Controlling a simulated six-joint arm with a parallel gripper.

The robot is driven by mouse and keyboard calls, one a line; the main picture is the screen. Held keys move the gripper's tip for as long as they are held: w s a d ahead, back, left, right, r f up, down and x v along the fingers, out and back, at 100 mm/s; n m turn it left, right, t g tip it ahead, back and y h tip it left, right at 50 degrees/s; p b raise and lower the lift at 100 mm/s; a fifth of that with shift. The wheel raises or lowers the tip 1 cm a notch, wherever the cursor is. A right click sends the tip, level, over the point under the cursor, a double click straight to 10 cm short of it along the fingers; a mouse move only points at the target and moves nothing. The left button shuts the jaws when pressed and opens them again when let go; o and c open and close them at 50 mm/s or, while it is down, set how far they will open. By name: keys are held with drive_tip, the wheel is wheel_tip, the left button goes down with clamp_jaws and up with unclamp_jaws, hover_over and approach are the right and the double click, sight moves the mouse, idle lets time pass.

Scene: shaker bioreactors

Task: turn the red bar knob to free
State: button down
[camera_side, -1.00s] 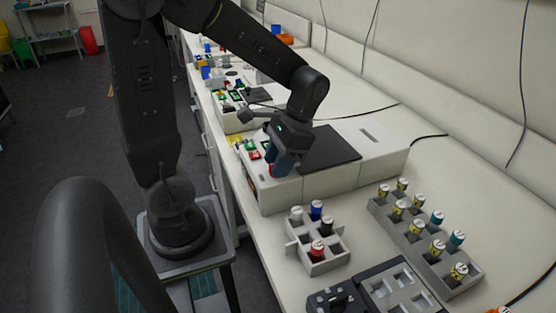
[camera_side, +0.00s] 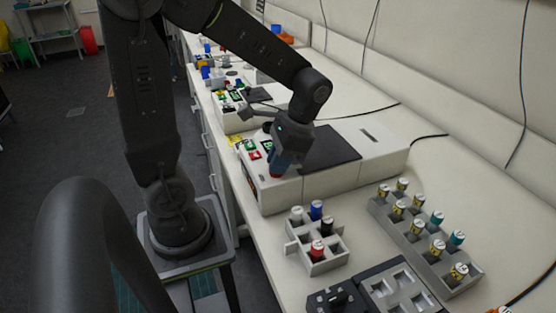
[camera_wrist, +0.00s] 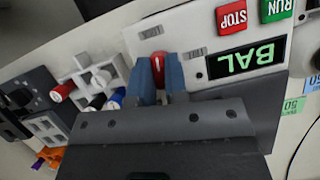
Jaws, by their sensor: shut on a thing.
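The red bar knob (camera_wrist: 158,66) sits on the white panel of the shaker bioreactor (camera_side: 283,196). In the wrist view my gripper (camera_wrist: 160,75) has its two blue fingers on either side of the knob, shut on it. The knob's lower part is hidden between the fingers.
A red STOP button (camera_wrist: 231,16) and a green RUN button (camera_wrist: 274,9) are close to the knob. A grey rack (camera_side: 318,249) with several capped vials stands in front of the shaker. A longer vial rack (camera_side: 470,289) is at the right.

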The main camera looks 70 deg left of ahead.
drive_tip(key=m+y, duration=0.1)
drive_tip(key=m, duration=0.3)
drive_tip(key=shift+t+y, duration=0.3)
drive_tip(key=shift+y, duration=0.1)
drive_tip(key=m+t+y, duration=0.1)
drive_tip(key=m, duration=0.3)
drive_tip(key=shift+d, duration=0.1)
drive_tip(key=m+t, duration=0.1)
drive_tip(key=m, duration=0.3)
drive_tip(key=shift+s+m+y, duration=0.1)
drive_tip(key=shift+m+y, duration=0.2)
drive_tip(key=shift+y, duration=0.1)
drive_tip(key=shift+m+t, duration=0.9)
drive_tip(key=shift+m, duration=1)
drive_tip(key=c, duration=1.1)
unclamp_jaws()
drive_tip(key=shift+c, duration=0.2)
drive_tip(key=shift+r, duration=0.1)
drive_tip(key=v, duration=1.3)
drive_tip(key=shift+d+r, duration=0.3)
drive_tip(key=shift+d, duration=0.05)
